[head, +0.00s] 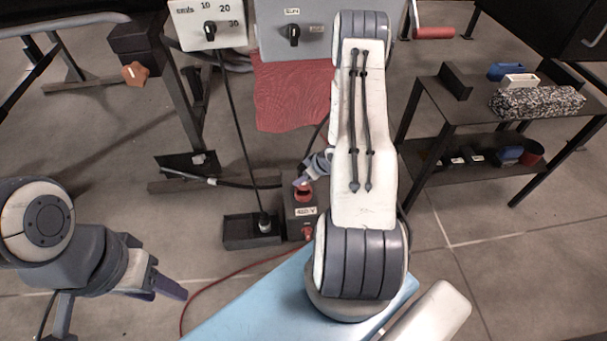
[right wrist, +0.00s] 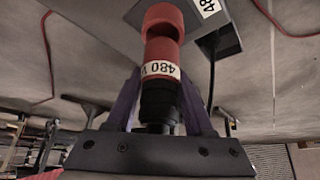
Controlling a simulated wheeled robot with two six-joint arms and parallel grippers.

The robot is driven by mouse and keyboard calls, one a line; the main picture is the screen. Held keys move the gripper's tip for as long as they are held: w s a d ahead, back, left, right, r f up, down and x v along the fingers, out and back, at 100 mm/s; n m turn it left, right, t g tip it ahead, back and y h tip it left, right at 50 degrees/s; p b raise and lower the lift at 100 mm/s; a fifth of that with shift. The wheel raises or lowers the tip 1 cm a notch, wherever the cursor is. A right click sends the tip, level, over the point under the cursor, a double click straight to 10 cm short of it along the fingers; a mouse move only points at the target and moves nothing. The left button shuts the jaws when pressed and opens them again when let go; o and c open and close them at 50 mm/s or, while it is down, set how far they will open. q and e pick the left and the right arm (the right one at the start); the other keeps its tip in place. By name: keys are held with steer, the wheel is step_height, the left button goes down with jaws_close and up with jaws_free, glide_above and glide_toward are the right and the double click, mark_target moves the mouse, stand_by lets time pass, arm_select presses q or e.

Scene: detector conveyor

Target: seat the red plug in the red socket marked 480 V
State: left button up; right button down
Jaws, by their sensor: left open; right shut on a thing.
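The red plug (right wrist: 162,50), with a white 480 V band and a black rear part, is between the purple fingers of my right gripper (right wrist: 161,80), which is shut on it. The red socket (right wrist: 163,14) is straight ahead of the plug. They overlap in the right wrist view, so I cannot tell how far the plug is in. In the head view the socket's box (head: 301,222) carries a 480 V label, and my right gripper (head: 307,181) is at its top, partly hidden by my arm. My left gripper (head: 167,286) is open and empty, well left of the box.
A black box (head: 240,231) with a black cable stands left of the socket box. A red cable (head: 220,276) runs over the floor. A red cloth (head: 290,95) hangs behind, below grey control boxes. A dark shelf table (head: 468,128) stands at right.

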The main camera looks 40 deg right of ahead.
mark_target(303, 185)
steer(key=shift+f, duration=0.5)
steer(key=shift+p, duration=0.55)
stand_by(1.4)
steer(key=shift+f+b, duration=1.1)
steer(key=shift+f, duration=0.6)
steer(key=shift+c, duration=1)
jaws_free()
steer(key=p+v, duration=0.5)
steer(key=v, duration=0.5)
steer(key=shift+r, duration=0.15)
